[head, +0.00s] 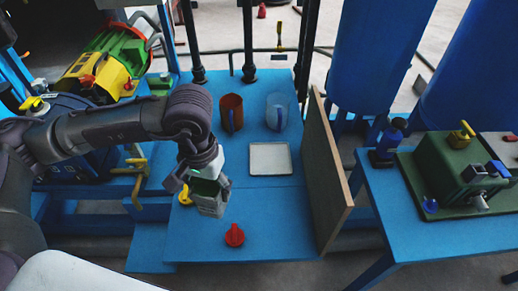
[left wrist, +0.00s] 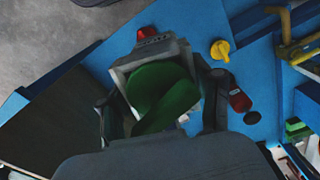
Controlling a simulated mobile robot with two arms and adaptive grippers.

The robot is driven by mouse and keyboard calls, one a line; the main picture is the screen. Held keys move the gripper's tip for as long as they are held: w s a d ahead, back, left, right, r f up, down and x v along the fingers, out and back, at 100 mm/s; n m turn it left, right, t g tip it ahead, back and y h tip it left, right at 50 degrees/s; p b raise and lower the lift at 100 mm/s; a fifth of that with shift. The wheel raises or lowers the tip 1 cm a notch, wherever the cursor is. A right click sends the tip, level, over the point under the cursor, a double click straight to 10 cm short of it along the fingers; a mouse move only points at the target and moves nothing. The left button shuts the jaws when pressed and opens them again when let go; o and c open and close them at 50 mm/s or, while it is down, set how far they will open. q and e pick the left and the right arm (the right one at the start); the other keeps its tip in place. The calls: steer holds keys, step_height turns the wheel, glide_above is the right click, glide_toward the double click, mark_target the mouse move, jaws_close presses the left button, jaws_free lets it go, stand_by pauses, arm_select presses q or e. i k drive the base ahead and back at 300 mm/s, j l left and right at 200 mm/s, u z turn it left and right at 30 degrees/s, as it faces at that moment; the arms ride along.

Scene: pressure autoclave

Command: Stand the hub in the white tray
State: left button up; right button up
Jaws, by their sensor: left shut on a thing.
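The hub, a grey boxy piece (head: 211,208) with a green part in its top, is held above the blue table, left of the tray. My left gripper (head: 205,185) points down and is shut on it. In the left wrist view the hub's green part (left wrist: 165,90) lies between the fingers of my left gripper (left wrist: 160,110), with the grey shell around it. The white tray (head: 270,174) lies flat on the table to the right of the hub and looks empty. My right gripper is not in view.
A rust-brown mug (head: 231,112) and a pale blue see-through mug (head: 277,112) stand behind the tray. A red knob (head: 234,236) lies in front, a yellow one (head: 184,195) beside the gripper. A wooden panel (head: 325,165) stands along the right edge. Bare table lies around the tray.

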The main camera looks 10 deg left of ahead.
mark_target(274, 162)
steer(key=i+j+z, duration=0.1)
steer(key=j, duration=0.25)
steer(key=i+j+z, duration=0.1)
steer(key=j, duration=0.3)
steer(key=i+j+z, duration=0.15)
steer(key=j, duration=0.25)
steer(key=i+j+z, duration=0.1)
steer(key=j, duration=0.3)
steer(key=i+z, duration=0.1)
steer(key=z, duration=0.9)
